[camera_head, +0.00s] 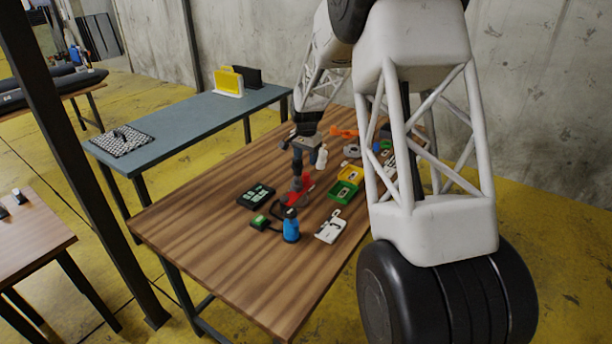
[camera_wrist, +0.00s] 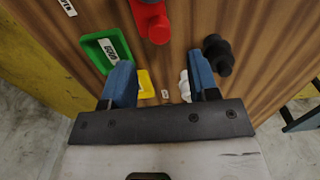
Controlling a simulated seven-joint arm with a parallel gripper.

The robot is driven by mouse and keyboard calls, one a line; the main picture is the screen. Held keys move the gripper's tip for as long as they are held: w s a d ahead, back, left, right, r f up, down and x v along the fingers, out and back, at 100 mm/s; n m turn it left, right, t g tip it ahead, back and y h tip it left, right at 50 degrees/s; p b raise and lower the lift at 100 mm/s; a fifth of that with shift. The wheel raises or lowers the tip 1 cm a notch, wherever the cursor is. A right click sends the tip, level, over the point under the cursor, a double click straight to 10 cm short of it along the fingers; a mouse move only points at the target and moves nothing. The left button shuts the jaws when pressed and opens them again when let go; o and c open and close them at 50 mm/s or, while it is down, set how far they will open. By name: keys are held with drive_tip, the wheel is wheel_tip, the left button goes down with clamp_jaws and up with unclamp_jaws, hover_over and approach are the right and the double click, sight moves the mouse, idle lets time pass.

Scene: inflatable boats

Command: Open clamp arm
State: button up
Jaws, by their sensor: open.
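A red part (camera_head: 299,194), which looks like the clamp, is on the wooden table below my gripper (camera_head: 306,166). In the wrist view the red part (camera_wrist: 152,20) is at the top edge, cut off by the frame, with a rounded end towards me. I cannot make out its arm or how it is set. My gripper (camera_wrist: 161,72) has its two blue fingers spread wide, with nothing held between them. The red part is ahead of the fingertips and apart from them in the wrist view.
A green tray (camera_wrist: 87,46), a yellow tray (camera_wrist: 144,82) and a black knobbed object (camera_wrist: 217,55) are near the fingers. A blue bottle (camera_head: 291,229) and white plate (camera_head: 331,226) stand towards the front. The wooden table's (camera_head: 215,220) left part is clear.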

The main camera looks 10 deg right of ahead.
sight(306, 174)
drive_tip(key=shift+f, duration=3.85)
clamp_jaws()
